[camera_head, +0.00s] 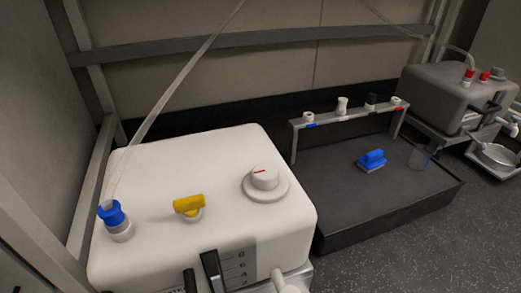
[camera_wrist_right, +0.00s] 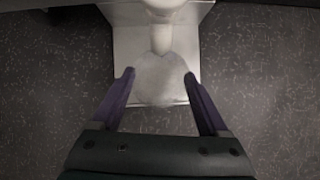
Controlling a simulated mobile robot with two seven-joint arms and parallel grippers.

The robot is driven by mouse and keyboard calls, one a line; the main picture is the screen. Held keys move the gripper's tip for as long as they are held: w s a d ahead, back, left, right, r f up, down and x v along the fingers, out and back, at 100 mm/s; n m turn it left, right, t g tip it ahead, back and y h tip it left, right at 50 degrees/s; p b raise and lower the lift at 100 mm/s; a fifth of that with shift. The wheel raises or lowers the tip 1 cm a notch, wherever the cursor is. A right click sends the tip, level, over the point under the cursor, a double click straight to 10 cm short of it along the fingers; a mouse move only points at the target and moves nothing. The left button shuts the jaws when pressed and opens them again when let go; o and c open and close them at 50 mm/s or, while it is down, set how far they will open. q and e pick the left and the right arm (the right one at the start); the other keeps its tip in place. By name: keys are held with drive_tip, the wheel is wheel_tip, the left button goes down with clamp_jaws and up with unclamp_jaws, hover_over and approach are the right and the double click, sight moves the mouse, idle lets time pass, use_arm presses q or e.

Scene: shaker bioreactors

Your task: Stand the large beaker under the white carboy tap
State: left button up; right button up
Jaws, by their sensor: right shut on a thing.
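The white carboy (camera_head: 200,190) stands at the front left of the head view, with its white tap (camera_head: 284,284) low at the front. In the right wrist view the tap (camera_wrist_right: 160,38) points down from the top. The clear large beaker (camera_wrist_right: 160,88) is between the purple fingers of my right gripper (camera_wrist_right: 159,74), which is shut on it. The beaker's far side lies at the tap's spout, over a light metal plate (camera_wrist_right: 126,50). I cannot tell if its base touches the plate. My left gripper is not in view.
A dark tray (camera_head: 340,205) with a rack of several caps (camera_head: 350,114) and a blue brush-like block (camera_head: 372,159) lies right of the carboy. A grey carboy (camera_head: 440,95) and a metal pan (camera_head: 497,157) are farther right.

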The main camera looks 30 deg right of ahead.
drive_tip(key=shift+w+d+b, duration=0.2)
drive_tip(key=shift+w, duration=0.55)
drive_tip(key=shift+w+d+b, duration=0.15)
drive_tip(key=shift+w+b, duration=0.05)
drive_tip(key=shift+w, duration=0.5)
drive_tip(key=shift+w+f, duration=0.1)
drive_tip(key=shift+f, duration=0.35)
drive_tip(key=o, duration=1.4)
drive_tip(key=shift+c, duration=0.2)
